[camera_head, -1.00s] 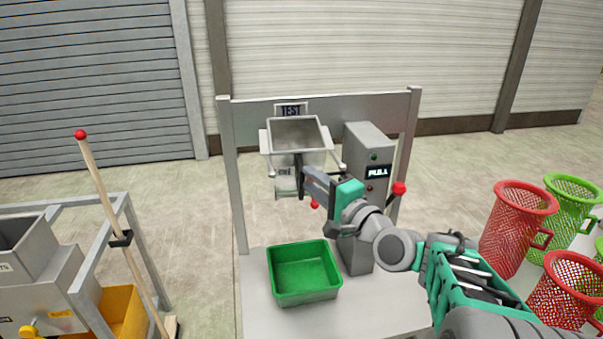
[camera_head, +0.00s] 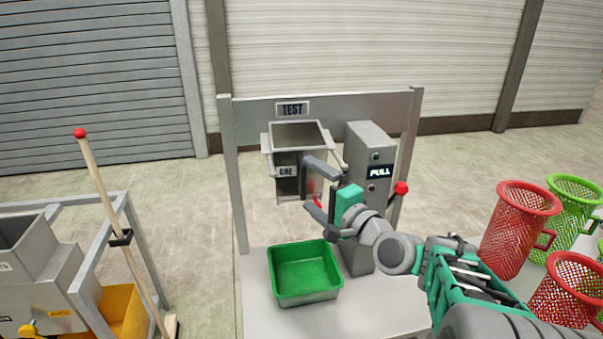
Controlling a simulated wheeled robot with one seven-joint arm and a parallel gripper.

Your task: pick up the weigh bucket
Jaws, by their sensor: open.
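The weigh bucket (camera_head: 313,136) is a grey metal box with an open top. It stands high in the metal frame below a TEST sign, with a ONE label (camera_head: 287,171) on the grey body at its front. My gripper (camera_head: 305,184) is in front of this body, with its two dark fingers spread apart, one above the other. The upper finger overlaps the bucket's front in the picture; I cannot tell whether it touches. The fingers and wrist hide part of the bucket's lower right side.
A grey control box (camera_head: 366,140) with a PULL sign and a red-knobbed lever stands close on the right. A green tray (camera_head: 304,273) sits below on the pale base. Red and green mesh baskets (camera_head: 518,232) stand far right. A red-tipped pole (camera_head: 103,191) leans at left.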

